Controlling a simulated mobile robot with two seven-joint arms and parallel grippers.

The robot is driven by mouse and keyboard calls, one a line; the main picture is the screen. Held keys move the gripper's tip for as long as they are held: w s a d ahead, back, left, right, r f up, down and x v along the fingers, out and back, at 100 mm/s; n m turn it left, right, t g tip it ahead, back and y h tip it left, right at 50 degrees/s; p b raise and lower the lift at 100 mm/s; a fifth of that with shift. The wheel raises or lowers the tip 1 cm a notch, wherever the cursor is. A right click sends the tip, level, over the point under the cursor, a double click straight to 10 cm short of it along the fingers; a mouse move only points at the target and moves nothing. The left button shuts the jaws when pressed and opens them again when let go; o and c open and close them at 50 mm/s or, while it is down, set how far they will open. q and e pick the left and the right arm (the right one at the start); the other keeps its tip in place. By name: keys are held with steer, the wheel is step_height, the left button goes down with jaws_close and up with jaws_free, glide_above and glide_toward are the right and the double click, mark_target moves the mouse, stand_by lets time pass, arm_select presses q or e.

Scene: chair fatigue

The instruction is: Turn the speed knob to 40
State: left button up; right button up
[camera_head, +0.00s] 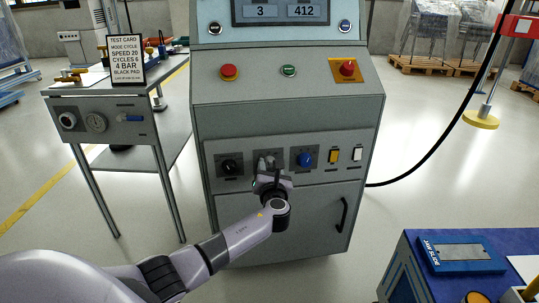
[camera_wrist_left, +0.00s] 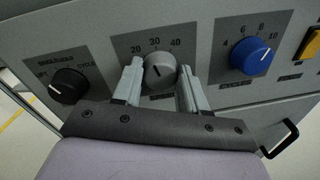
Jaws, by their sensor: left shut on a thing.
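The speed knob (camera_wrist_left: 160,71) is a round grey knob on the cabinet's lower control panel, with 20, 30 and 40 printed above it. In the wrist view a dark mark on its face points up toward the 30 area; its exact reading is hard to tell. My left gripper (camera_wrist_left: 161,80) has one finger on each side of the knob and is shut on it. In the head view my left gripper (camera_head: 271,172) largely covers the knob. My right gripper is not in view.
A black mode knob (camera_head: 230,166) sits left of it and a blue knob (camera_head: 304,158) right, both close by. Yellow and white switches (camera_head: 334,156) lie further right. A black door handle (camera_head: 342,214) sticks out below. A test card (camera_head: 125,60) stands on the left bench.

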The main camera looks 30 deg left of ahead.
arm_select(q)
steer(key=m+p, duration=0.1)
steer(key=p, duration=0.1)
steer(key=m+p, duration=0.2)
steer(key=shift+d+r+m, duration=0.1)
steer(key=shift+r+m, duration=0.2)
steer(key=m+p, duration=0.3)
steer(key=shift+f+g, duration=0.15)
steer(key=shift+g, duration=0.15)
steer(key=shift+f+m+p, duration=0.1)
steer(key=shift+m+p, duration=0.25)
steer(key=shift+m, duration=0.45)
steer(key=shift+w+f+m+g+y+p, duration=0.1)
steer(key=shift+m+g+y+p, duration=0.2)
steer(key=shift+m, duration=0.7)
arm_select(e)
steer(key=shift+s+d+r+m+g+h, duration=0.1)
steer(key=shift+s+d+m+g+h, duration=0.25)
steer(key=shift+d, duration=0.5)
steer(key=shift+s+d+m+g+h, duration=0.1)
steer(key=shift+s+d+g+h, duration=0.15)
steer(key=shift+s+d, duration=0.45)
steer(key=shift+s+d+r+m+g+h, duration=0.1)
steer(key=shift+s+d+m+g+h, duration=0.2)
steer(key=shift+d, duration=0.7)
arm_select(q)
steer(key=o, duration=1.1)
steer(key=shift+c, duration=0.2)
